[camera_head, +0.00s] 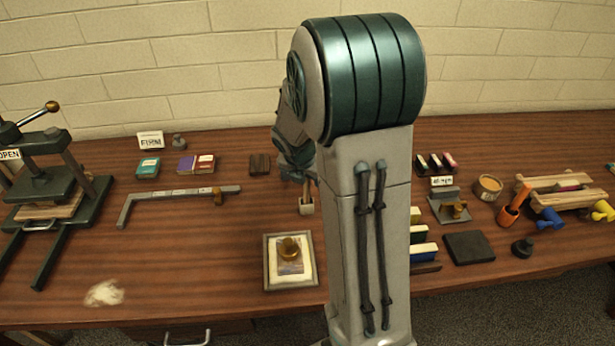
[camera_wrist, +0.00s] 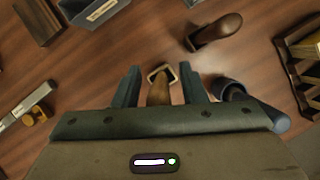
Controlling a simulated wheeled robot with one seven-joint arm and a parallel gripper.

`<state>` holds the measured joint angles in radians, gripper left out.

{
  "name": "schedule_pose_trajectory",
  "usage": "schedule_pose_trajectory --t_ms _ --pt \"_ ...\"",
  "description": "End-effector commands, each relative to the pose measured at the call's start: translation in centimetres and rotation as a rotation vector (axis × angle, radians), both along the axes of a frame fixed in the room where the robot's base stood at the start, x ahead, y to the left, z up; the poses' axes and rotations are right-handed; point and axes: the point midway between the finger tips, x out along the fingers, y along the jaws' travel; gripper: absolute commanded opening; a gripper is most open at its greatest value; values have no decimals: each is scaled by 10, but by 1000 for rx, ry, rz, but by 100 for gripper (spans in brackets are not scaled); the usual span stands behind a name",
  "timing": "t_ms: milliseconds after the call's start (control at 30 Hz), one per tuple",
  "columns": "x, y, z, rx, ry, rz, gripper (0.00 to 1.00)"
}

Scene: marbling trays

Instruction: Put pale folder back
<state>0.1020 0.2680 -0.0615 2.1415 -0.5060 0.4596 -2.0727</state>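My gripper (camera_wrist: 160,82) is open and points down, its two fingers apart. Between them, in the wrist view, is a tan-brown upright piece (camera_wrist: 159,93) at a small pale square holder (camera_wrist: 161,72); gaps show on both sides of the piece. It looks like the folder standing in its holder, but I cannot tell for certain. In the head view the small pale holder (camera_head: 306,208) stands on the table just below my gripper (camera_head: 300,178). My arm hides much of the table behind it.
A framed tray (camera_head: 268,275) with a brass knob lies in front. A metal square (camera_head: 165,192) and dark blocks (camera_head: 259,164) lie left. A brown-handled tool (camera_wrist: 217,30) and a wooden rack (camera_wrist: 290,70) are near the gripper.

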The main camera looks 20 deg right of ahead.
Motion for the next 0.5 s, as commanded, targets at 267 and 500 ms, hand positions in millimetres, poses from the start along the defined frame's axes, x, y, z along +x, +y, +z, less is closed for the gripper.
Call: schedule_pose_trajectory --t_ms 267,500 --pt "0 0 2 1 -1 0 37" --pt "-4 5 27 0 -5 -1 37"
